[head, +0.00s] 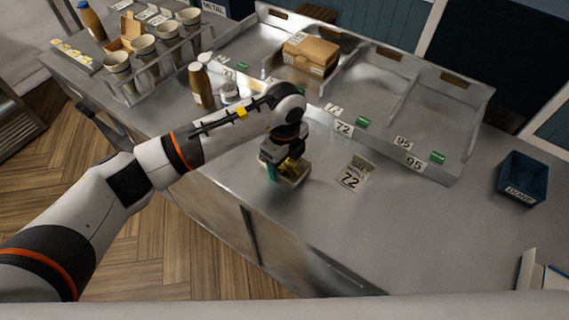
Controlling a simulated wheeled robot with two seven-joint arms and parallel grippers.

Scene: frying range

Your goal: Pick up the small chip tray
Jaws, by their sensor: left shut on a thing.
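The small chip tray (298,181) is a small pale tray at the counter's front edge, with yellow pieces in it that look like chips. My left gripper (280,170) reaches down over it from above and is shut on its left side. The wrist hides much of the tray, and I cannot tell whether the tray touches the counter or is lifted. My right gripper is not in view.
A metal rack with sections (430,110) stands behind, holding a brown box (311,55). A dark blue bin (522,178) stands far right. Bottles and a cup holder (150,88) are at left.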

